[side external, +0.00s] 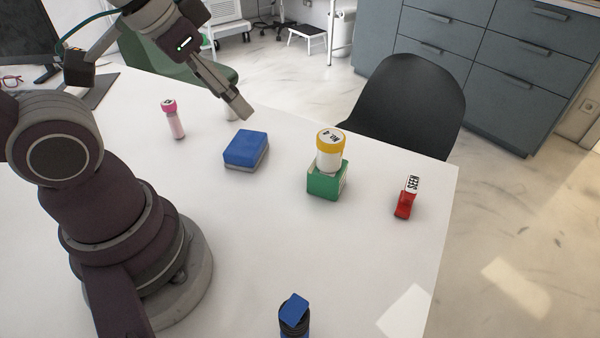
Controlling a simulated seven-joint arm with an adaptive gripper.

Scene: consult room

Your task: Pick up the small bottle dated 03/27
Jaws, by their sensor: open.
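No date 03/27 can be read on any bottle in the side external view. A small pink-capped bottle (174,120) with a pale pink body stands upright at the back left. A white bottle with a yellow cap (330,151) stands on a green box (327,182); its cap bears dark marks that I cannot read surely. A whitish object (230,114) is mostly hidden behind my gripper (240,108). My gripper is open, tilted downward above the back of the table, right of the pink-capped bottle. I cannot tell whether it touches the whitish object.
A blue block with a grey base (246,149) lies in front of my gripper. A dark item with a blue top (294,312) is at the front. A black chair (405,108) stands behind the white table (330,250).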

